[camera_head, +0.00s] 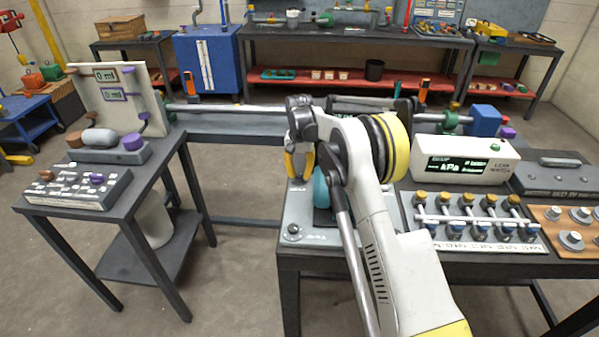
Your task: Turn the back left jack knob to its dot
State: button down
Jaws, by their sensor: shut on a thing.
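The grey jack plate (312,236) lies at the left end of the near right bench. Its front left knob (293,229) is a small dark round knob with a light top, beside a small printed label. My gripper (298,178) points down at the plate's back left corner, its yellow-edged fingers closed around the back left knob. That knob is hidden by the fingers, and its dot and pointer cannot be made out. A teal rounded body (321,188) stands on the plate just right of my gripper, partly behind my arm.
A valve manifold (470,222) with yellow and blue knobs, a white display box (462,160) and a wooden knob board (572,235) stand to the right. A long shaft (225,108) runs behind my gripper from the left stand. Open floor lies between the benches.

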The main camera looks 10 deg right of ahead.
jog(key=n+p, duration=0.1)
jog(key=n, duration=0.3)
jog(key=shift+n, duration=0.3)
jog(key=n, duration=0.3)
jog(key=shift+n, duration=0.4)
jog(key=n, duration=0.4)
jog(key=shift+p, duration=0.4)
jog(key=shift+n, duration=2.1)
jog(key=c, duration=1.1)
grip_release()
jog(key=shift+d, duration=0.1)
jog(key=shift+c, duration=0.2)
jog(key=shift+o, duration=0.2)
jog(key=shift+r, duration=0.1)
